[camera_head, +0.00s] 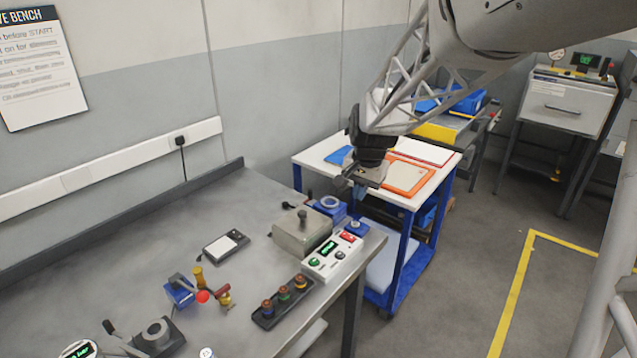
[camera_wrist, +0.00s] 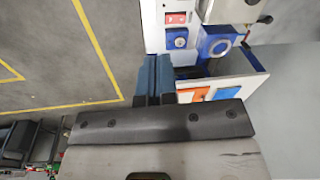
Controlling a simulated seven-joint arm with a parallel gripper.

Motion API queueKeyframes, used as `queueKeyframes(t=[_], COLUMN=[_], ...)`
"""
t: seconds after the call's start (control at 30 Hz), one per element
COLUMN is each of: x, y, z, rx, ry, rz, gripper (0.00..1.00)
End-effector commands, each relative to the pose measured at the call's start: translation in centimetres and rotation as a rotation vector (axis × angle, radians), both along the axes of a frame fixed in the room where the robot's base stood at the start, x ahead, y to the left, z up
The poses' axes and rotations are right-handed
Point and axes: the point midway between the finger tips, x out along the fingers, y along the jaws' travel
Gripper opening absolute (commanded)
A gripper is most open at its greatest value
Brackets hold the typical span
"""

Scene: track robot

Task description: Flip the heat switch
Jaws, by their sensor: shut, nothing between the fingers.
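A white control box (camera_head: 334,257) stands near the right end of the grey bench. It carries a green-lit display (camera_head: 328,248), a green button (camera_head: 314,262), a dark knob (camera_head: 340,255) and a red rocker switch (camera_head: 348,237). The red rocker also shows at the top of the wrist view (camera_wrist: 176,18). Its label is too small to read, and I cannot tell which way it is tipped. My gripper (camera_head: 359,191) is shut and empty, above and behind the box's far end, touching nothing that I can see. Its blue-grey fingertips show together in the wrist view (camera_wrist: 155,62).
A small blue box with a grey knob (camera_head: 355,228) stands beside the rocker end. A grey metal box (camera_head: 302,232) and a blue ring-topped fixture (camera_head: 330,206) stand behind. A dark tray of posts (camera_head: 283,302) lies in front. A blue-framed trolley (camera_head: 312,160) stands beyond the bench.

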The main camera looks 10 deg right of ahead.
Motion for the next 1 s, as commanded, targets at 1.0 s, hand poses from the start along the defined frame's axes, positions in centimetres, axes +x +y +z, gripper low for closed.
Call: queueKeyframes(t=[1.0], x=[9.0], y=[0.1], z=[-6.0], rx=[0.036], ry=[0.043], rz=[-0.167], gripper=[0.00])
